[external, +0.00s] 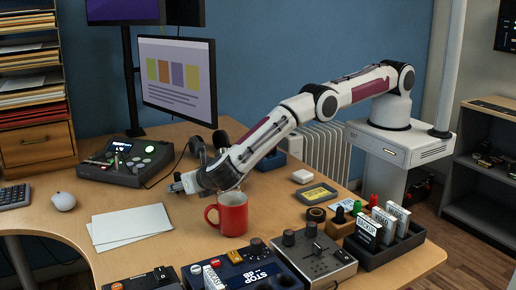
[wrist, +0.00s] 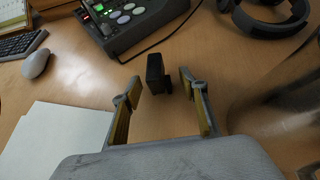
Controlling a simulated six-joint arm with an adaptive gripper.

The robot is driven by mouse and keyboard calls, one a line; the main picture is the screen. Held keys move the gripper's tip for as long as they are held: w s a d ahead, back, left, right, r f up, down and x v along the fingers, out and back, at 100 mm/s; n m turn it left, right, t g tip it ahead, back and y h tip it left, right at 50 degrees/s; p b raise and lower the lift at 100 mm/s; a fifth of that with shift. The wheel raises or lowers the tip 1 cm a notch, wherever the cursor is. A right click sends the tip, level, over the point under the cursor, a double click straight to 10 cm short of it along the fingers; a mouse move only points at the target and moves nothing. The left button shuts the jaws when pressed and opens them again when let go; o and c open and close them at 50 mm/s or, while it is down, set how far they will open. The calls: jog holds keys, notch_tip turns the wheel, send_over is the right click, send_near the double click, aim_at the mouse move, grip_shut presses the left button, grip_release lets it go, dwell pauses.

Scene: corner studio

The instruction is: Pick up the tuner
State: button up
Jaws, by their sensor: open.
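The tuner appears to be the small black upright block (wrist: 155,73) in the wrist view, standing on the wooden desk, with a small part sticking out at its lower right. My gripper (wrist: 160,79) is open and empty. Its two yellow-padded fingers lie left and right in the wrist view, and the block is just beyond their tips, roughly centred in the gap. In the external view my gripper (external: 177,186) is low over the desk, pointing left. I cannot make out the tuner there.
White paper (external: 130,226) and a red mug (external: 233,214) are near my gripper. A mouse (external: 63,201) and a black control box (external: 128,162) lie farther left. Headphones (wrist: 262,22) lie beyond the block to the right. Several pedals and boxes crowd the desk's front.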

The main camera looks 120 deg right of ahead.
dwell(0.4)
jog(key=c, duration=1)
jog(key=shift+r, duration=0.2)
jog(key=shift+r, duration=4.8)
